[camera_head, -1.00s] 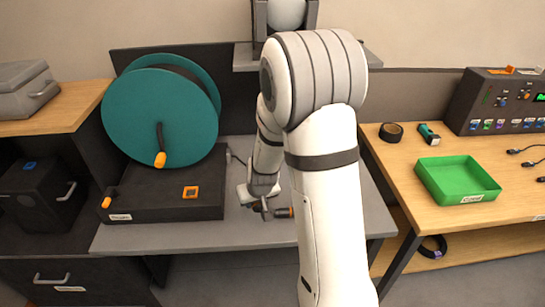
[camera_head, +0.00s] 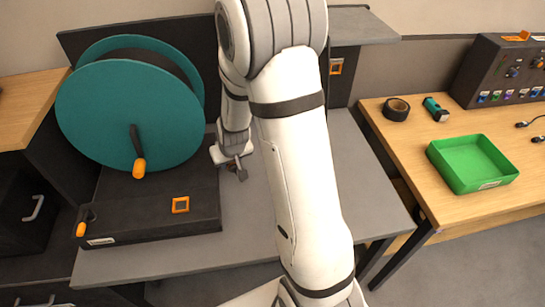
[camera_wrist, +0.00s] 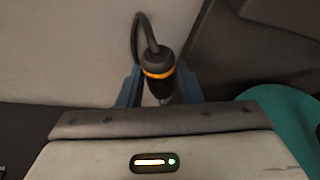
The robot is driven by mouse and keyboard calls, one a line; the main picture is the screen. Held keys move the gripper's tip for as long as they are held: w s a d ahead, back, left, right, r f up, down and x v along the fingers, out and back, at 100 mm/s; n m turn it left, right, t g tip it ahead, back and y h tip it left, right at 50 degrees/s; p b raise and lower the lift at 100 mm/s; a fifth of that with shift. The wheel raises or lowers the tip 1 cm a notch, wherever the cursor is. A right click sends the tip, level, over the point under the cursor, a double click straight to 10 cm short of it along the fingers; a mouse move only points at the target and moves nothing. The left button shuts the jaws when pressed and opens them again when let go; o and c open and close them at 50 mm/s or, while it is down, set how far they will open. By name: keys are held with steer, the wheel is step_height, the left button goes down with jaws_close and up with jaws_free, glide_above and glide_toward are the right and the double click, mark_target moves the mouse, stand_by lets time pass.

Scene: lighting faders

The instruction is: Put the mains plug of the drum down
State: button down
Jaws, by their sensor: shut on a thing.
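The drum is a big teal reel (camera_head: 125,112) on a black base (camera_head: 150,218) at the left of the grey bench (camera_head: 255,235). My gripper (camera_head: 238,168) is just right of the base, low over the bench, and partly hidden by my own arm. In the wrist view my gripper (camera_wrist: 158,92) is shut on the mains plug (camera_wrist: 158,62), a dark body with an orange ring. Its black cable (camera_wrist: 138,30) curves up and to the left from it. In the head view the plug is too small to make out clearly. I cannot tell whether it touches the bench.
An orange-framed square (camera_head: 181,204) and an orange-tipped lever (camera_head: 82,226) are on the base. The grey bench is clear to the front of my gripper. On the wooden table at right are a green tray (camera_head: 450,173), black tape (camera_head: 396,109) and a control box (camera_head: 500,75).

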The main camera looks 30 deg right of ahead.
steer(key=shift+m, duration=0.6)
steer(key=w+d+b, duration=0.1)
steer(key=d, duration=0.1)
steer(key=d+b, duration=0.1)
steer(key=d, duration=0.1)
steer(key=w+d+b, duration=0.1)
steer(key=d+b, duration=0.1)
steer(key=shift+w+d, duration=0.1)
steer(key=shift+w, duration=0.2)
steer(key=d+r+m+h+b, duration=0.1)
steer(key=d+r+m+b, duration=0.3)
steer(key=d, duration=0.6)
steer(key=f, duration=0.3)
steer(key=f+n, duration=0.1)
steer(key=f, duration=0.2)
steer(key=f+n+b, duration=0.1)
steer(key=f, duration=0.3)
steer(key=shift+w+d, duration=0.15)
steer(key=shift+w, duration=0.15)
steer(key=shift+f+b, duration=0.25)
steer(key=shift+b, duration=0.15)
steer(key=c, duration=1)
jaws_free()
steer(key=shift+r, duration=0.1)
